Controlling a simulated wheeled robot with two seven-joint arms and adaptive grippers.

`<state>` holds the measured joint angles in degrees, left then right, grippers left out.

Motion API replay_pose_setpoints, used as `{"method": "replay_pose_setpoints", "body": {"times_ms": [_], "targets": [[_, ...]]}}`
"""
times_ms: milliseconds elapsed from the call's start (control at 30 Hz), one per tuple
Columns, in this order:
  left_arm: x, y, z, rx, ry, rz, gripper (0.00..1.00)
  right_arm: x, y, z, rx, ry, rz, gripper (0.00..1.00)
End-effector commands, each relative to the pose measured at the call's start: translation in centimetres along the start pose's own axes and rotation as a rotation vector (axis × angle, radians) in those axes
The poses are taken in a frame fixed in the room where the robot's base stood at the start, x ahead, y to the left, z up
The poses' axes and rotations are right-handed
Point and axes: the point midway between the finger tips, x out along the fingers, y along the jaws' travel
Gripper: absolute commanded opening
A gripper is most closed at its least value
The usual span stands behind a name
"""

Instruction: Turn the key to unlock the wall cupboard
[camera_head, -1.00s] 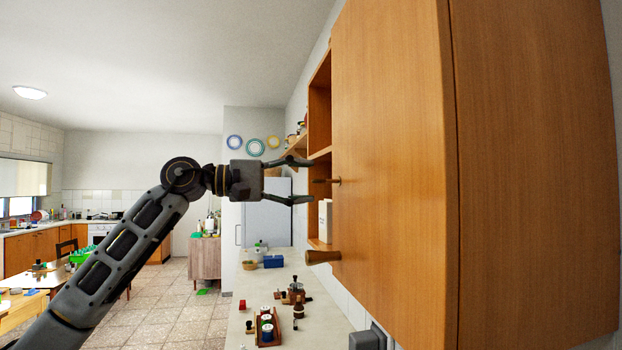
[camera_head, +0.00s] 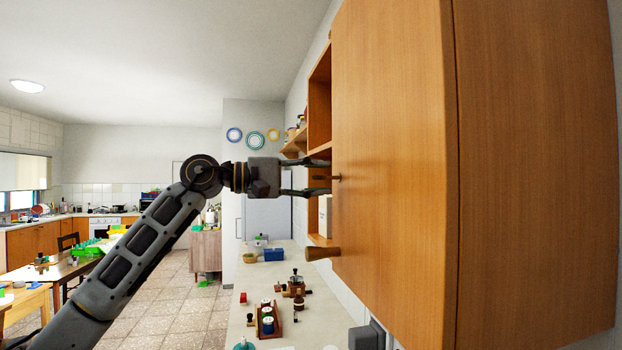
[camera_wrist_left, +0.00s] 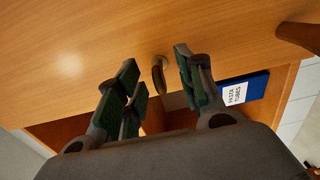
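The wall cupboard (camera_head: 395,150) has a tall orange-brown wooden door that fills the right of the head view. A small brass key (camera_head: 336,178) sticks out of the door near its edge; it also shows in the left wrist view (camera_wrist_left: 160,74). My left gripper (camera_head: 322,177) is open and level, with one finger above the key and one below in the head view. In the left wrist view the key stands between the green-padded fingertips (camera_wrist_left: 153,72), with a gap on both sides. My right gripper is in neither view.
A round wooden knob (camera_head: 322,254) sticks out of the door below the key. Open shelves beside the door hold a blue box (camera_wrist_left: 245,88). A counter (camera_head: 250,320) with small jars and a mill lies below. Free room is left of the door.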

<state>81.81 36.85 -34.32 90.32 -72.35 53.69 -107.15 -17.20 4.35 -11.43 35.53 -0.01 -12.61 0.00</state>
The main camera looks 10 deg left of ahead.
Motion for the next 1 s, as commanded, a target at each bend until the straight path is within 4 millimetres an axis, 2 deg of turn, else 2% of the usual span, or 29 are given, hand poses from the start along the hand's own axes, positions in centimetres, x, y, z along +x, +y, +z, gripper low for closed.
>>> {"method": "replay_pose_setpoints", "body": {"times_ms": [33, 233, 533, 1000], "targets": [[-0.01, 0.0, 0.0, 0.0, 0.0, 0.0, 0.27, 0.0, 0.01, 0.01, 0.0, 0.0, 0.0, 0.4], [-0.02, 0.01, 0.0, 0.0, 0.0, 0.0, 0.01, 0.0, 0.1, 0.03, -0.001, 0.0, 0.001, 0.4], [-0.01, 0.0, -0.01, -0.019, 0.0, -0.001, 0.0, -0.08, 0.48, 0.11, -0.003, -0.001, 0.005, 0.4], [0.0, -0.05, 0.0, -0.25, 0.0, -0.002, 0.0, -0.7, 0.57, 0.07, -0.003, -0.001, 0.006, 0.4]]}}
